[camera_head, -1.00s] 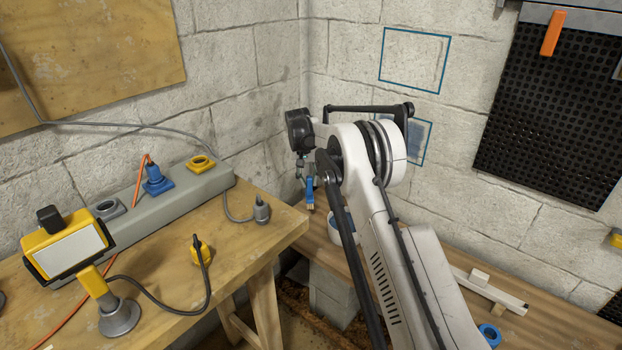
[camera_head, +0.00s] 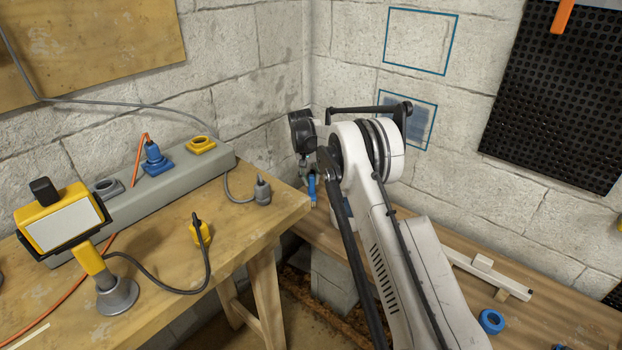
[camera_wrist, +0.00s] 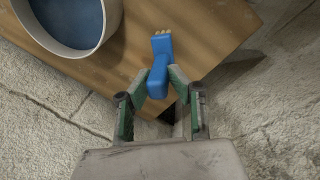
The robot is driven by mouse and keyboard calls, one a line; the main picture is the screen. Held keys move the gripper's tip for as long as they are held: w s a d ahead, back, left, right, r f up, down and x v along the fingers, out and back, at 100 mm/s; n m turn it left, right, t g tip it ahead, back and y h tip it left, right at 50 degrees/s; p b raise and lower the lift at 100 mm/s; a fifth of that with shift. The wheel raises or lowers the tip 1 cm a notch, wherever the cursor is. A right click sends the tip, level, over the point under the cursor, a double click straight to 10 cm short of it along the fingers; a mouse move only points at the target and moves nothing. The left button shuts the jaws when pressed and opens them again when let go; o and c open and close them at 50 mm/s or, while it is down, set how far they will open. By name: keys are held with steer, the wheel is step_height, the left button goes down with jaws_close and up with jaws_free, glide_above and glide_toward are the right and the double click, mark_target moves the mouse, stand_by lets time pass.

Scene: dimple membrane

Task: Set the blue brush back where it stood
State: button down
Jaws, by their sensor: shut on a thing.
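The blue brush (camera_wrist: 161,60) has a blue handle and pale yellow bristles. My gripper (camera_wrist: 160,84) is shut on its handle in the wrist view, with the bristle end pointing up the picture, away from the palm. In the head view the blue brush (camera_head: 312,188) hangs below my gripper (camera_head: 308,172), near the wall corner. A white round tub (camera_wrist: 85,51) with blue inside stands on the wooden bench, up and left of the brush in the wrist view. In the head view my arm hides most of the tub.
The wooden bench (camera_head: 440,262) runs along the right wall; a white wooden piece (camera_head: 488,272) and a blue ring (camera_head: 491,321) lie on it. The left table (camera_head: 180,262) holds a power strip (camera_head: 128,188) and a yellow lamp (camera_head: 64,222). A gap separates table and bench.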

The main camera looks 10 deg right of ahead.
steer(key=shift+f+b, duration=0.3)
steer(key=shift+f, duration=0.25)
steer(key=c, duration=1.5)
jaws_free()
steer(key=shift+r, duration=0.1)
steer(key=s+r+t+p, duration=0.1)
steer(key=s+r, duration=0.3)
steer(key=r, duration=1)
steer(key=s+r+t+p, duration=0.15)
steer(key=s+r, duration=0.25)
steer(key=r, duration=1.1)
steer(key=s+r+t+p, duration=0.1)
steer(key=s+r+p, duration=0.2)
steer(key=s+r, duration=1)
steer(key=s+r+n+t+y+p, duration=0.1)
steer(key=s+t+p, duration=0.1)
steer(key=s, duration=1.6)
steer(key=shift+t+y, duration=0.3)
steer(key=shift+t, duration=0.65)
steer(key=s+f+p, duration=0.1)
steer(key=s, duration=0.4)
steer(key=s+f+p, duration=0.1)
steer(key=s+f, duration=0.1)
steer(key=s, duration=0.3)
steer(key=s+f+p, duration=0.1)
steer(key=s+f, duration=0.1)
steer(key=s, duration=0.4)
steer(key=shift+d+f, duration=0.1)
steer(key=shift+d, duration=0.05)
